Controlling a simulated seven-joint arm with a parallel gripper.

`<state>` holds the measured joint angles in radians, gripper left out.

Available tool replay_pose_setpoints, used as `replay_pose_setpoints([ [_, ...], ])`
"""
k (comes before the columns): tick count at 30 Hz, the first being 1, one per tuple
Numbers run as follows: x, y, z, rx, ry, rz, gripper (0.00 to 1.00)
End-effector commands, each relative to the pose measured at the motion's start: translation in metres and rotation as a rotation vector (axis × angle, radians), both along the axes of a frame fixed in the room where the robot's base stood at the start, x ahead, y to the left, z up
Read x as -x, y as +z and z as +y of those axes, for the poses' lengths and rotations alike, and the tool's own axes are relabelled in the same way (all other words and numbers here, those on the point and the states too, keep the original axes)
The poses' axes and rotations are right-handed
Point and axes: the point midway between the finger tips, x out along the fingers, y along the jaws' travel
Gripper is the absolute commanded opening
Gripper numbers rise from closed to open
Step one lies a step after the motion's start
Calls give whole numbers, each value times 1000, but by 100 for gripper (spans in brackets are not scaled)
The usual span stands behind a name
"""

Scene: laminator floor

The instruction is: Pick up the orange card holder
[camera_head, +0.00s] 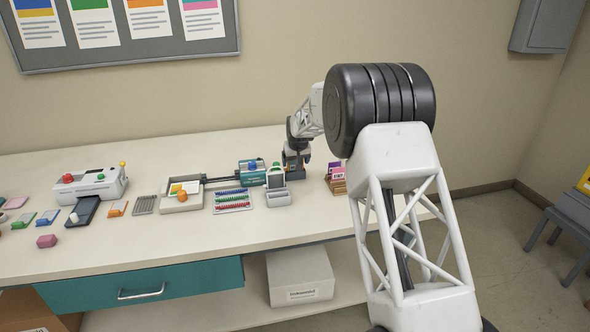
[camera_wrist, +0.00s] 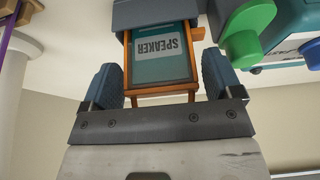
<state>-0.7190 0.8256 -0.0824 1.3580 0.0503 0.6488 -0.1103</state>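The orange card holder (camera_wrist: 160,92) has an orange frame around a teal card with a white label reading SPEAKER, upside down in the wrist view. My gripper (camera_wrist: 161,72) has its two blue fingers on either side of the holder. The left finger looks very close to the frame; a narrow gap shows at the right finger. The fingers look open around the holder.
A wooden box with purple and pink cards (camera_head: 337,180) stands just right. A teal machine (camera_head: 252,173) is behind left. A spiral-comb tray (camera_head: 232,201) and several small coloured holders lie farther left.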

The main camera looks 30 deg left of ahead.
Motion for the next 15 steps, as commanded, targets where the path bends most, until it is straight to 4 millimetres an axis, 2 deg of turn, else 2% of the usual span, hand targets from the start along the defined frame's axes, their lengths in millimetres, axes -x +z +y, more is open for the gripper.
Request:
replay_pose_setpoints([
  [1, 0, 0, 0, 0, 0, 0, 77],
  [7, 0, 0, 0, 0, 0, 0, 47],
  [15, 0, 1, 0, 0, 0, 0, 47],
])
